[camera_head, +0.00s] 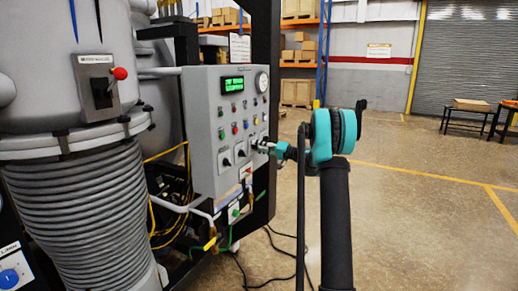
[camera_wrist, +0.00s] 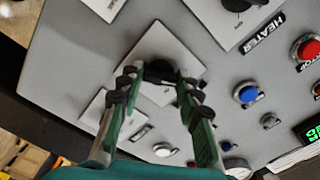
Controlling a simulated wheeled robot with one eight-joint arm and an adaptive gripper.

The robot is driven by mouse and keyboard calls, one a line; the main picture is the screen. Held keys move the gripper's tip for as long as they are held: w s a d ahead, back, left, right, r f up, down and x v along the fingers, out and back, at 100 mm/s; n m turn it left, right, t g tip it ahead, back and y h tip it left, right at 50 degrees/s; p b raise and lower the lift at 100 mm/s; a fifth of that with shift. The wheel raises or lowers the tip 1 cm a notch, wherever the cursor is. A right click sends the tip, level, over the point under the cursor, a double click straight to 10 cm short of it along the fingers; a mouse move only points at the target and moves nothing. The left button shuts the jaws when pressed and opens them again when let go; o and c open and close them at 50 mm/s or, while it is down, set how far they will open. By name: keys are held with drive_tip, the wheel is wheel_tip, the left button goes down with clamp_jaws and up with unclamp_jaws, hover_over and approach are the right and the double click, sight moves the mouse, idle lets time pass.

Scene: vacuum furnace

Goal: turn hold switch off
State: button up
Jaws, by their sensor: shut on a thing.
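In the wrist view, my gripper (camera_wrist: 157,82) is closed around a black rotary knob (camera_wrist: 160,70) on a white square plate. The knob is partly hidden by the fingers, and its label and exact pointing direction cannot be read. In the head view, my gripper (camera_head: 268,147) reaches from the right to the right part of the grey control panel (camera_head: 203,130). The gripped knob is hidden there behind the fingertips.
Beside the knob in the wrist view are a HEATER label (camera_wrist: 262,34), a blue button (camera_wrist: 246,95) and a red button (camera_wrist: 305,47). A large ribbed vessel (camera_head: 80,210) stands left of the panel.

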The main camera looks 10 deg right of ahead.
idle(0.5)
drive_tip(key=o, duration=1.2)
drive_tip(key=shift+c, duration=0.2)
drive_tip(key=shift+s+d, duration=0.1)
drive_tip(key=v, duration=1.2)
